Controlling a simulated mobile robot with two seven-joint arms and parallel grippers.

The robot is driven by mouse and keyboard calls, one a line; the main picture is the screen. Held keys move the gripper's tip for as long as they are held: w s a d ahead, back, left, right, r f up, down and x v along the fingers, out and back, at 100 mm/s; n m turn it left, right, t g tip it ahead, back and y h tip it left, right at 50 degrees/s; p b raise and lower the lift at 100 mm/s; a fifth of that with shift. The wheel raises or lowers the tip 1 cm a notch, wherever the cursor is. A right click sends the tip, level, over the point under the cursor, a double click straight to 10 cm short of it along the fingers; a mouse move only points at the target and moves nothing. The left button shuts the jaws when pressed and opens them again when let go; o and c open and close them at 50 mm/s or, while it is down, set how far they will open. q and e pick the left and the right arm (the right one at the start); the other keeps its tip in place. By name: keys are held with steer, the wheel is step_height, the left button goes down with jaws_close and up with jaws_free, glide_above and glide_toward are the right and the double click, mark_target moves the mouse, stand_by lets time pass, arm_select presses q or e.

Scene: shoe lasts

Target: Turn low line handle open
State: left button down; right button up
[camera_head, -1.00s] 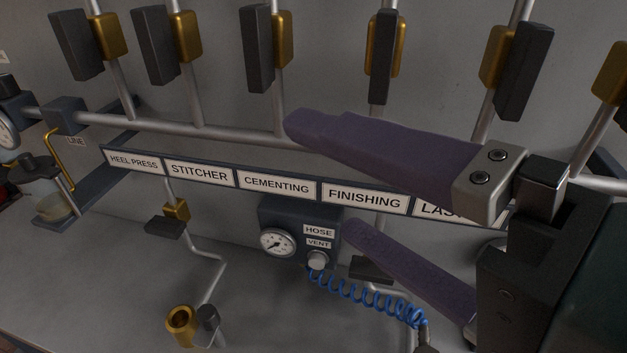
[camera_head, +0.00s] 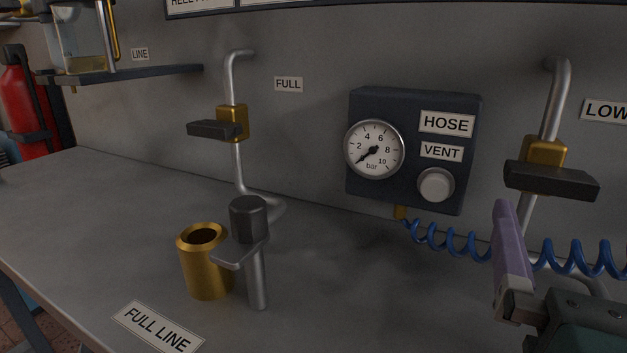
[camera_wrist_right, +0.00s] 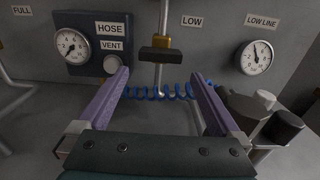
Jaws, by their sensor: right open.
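The low line handle (camera_head: 552,182) is a black bar on a brass valve body (camera_head: 543,151) on the right-hand vertical pipe. It lies crosswise to the pipe. My right gripper (camera_wrist_right: 160,76) is open and empty, with purple finger pads spread wide. In the head view one purple finger (camera_head: 510,245) shows just below the handle, partly hiding the blue hose; the other finger is not clear there. My left gripper is not in view.
The HOSE/VENT box (camera_head: 410,190) with a gauge and knob is left of the handle. A coiled blue hose (camera_head: 450,241) runs below it. The full line valve handle (camera_head: 216,130) and a brass cup (camera_head: 204,262) are further left. In the wrist view, the LOW LINE gauge (camera_wrist_right: 257,57) is on the right.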

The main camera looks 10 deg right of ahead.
mark_target(552, 186)
steer(key=p+x, duration=0.1)
steer(key=x, duration=0.7)
steer(key=shift+w+r+p, duration=0.15)
steer(key=shift+r+p, duration=0.05)
steer(key=shift+p, duration=0.15)
steer(key=shift+w+d+f, duration=0.1)
steer(key=shift+w+d, duration=0.3)
steer(key=shift+w, duration=0.1)
steer(key=c, duration=1)
